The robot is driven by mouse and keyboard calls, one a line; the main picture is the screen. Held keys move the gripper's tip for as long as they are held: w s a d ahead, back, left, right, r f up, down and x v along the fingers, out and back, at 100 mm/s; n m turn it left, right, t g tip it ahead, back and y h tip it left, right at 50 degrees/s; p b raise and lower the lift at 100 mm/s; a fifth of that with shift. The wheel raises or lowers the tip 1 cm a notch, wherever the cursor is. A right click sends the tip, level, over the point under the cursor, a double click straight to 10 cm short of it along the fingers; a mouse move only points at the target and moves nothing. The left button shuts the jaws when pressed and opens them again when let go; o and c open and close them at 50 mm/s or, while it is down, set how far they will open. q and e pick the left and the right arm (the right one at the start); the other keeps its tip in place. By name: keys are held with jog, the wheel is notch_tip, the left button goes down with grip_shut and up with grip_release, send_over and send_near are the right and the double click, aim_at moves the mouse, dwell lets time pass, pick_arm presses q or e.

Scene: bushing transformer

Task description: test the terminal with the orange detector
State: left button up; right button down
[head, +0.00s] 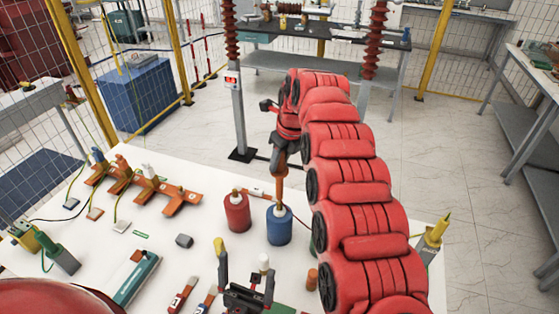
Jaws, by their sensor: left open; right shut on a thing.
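My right gripper (281,160), at the end of the thick red arm, is shut on an orange rod-like thing, likely the orange detector (280,188). It points down over the table, and its lower end overlaps the top of a blue bottle; I cannot tell whether they touch. My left gripper (246,272) is open at the lower middle, above the front of the table, with nothing clearly between its fingers. Ribbed red bushings stand at the back on the left (231,35) and right (375,40). Which part is the terminal, I cannot tell.
A grey post with a red display (231,82) stands beyond. Open floor lies right.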

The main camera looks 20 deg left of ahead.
jog(key=shift+f+b, duration=0.3)
jog(key=shift+f, duration=0.05)
dwell(0.8)
jog(key=shift+r, duration=0.15)
dwell(0.6)
notch_tip(320, 180, up, 7)
jog(key=p, duration=0.6)
dwell(0.3)
dwell(0.8)
